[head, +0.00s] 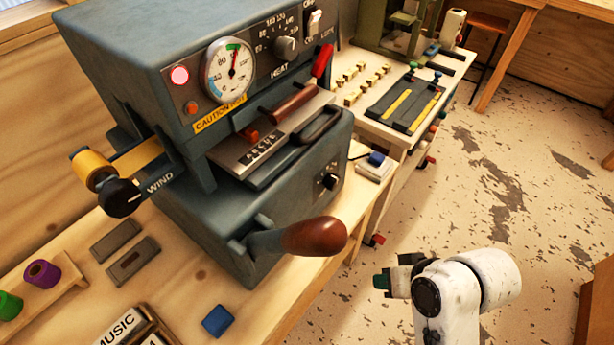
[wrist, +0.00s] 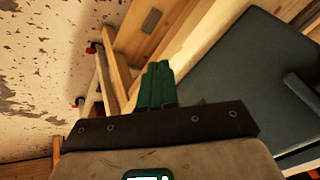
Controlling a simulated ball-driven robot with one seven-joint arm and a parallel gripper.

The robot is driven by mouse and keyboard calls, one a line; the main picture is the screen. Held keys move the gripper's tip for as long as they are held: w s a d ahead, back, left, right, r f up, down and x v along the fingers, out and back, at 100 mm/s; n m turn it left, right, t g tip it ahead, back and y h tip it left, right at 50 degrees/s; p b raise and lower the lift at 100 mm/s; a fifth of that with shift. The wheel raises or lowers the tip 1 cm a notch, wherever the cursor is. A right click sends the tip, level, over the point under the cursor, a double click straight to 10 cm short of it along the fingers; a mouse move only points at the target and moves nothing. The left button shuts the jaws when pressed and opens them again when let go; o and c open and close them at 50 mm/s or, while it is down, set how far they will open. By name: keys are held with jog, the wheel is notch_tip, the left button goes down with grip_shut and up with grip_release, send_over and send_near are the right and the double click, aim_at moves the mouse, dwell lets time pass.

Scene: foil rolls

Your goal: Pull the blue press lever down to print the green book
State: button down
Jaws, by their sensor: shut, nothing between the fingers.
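The blue-grey press (head: 240,210) stands on the wooden bench. Its lever (head: 312,236), a grey arm with a brown wooden grip, sticks out low at the front, towards the right. I cannot make out a green book. My gripper (head: 381,281) is shut and empty over the floor, right of and below the lever grip, apart from it. In the wrist view its green fingers (wrist: 157,84) are together, and a dark blue-grey body, probably the press (wrist: 245,75), fills the right side.
A gauge (head: 229,70) and a red-knobbed handle (head: 322,60) sit on the press. A blue block (head: 218,320), a MUSIC item (head: 120,330) and spools (head: 42,273) lie on the bench. A side table (head: 395,128) stands behind. The floor (head: 480,215) right of the bench is clear.

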jog(key=w+a+r+n+y, duration=0.2)
jog(key=w+a+r, duration=0.3)
jog(key=r, duration=0.4)
jog(key=w+a+r+n+g+y+p, duration=0.1)
jog(key=w+a+r+n, duration=0.15)
jog(key=a+r, duration=0.45)
jog(key=w+a+r+n+y, duration=0.2)
jog(key=w+a+r, duration=0.25)
jog(key=r, duration=0.55)
jog(key=s+a+r+n+g+h, duration=0.1)
jog(key=s+a+r+n, duration=0.15)
jog(key=r, duration=0.35)
jog(key=s+a+r+n+g+h, duration=0.1)
jog(key=s+a+r+g+h, duration=0.15)
jog(key=r, duration=0.35)
jog(key=s+d+r+h+p, duration=0.1)
jog(key=s+d+r+h, duration=0.2)
jog(key=s+r+h, duration=0.2)
notch_tip(320, 180, up, 2)
jog(key=shift+s+d+r+m+h+p, duration=0.1)
jog(key=shift+s+d+m+h+p, duration=0.25)
jog(key=shift+h, duration=0.3)
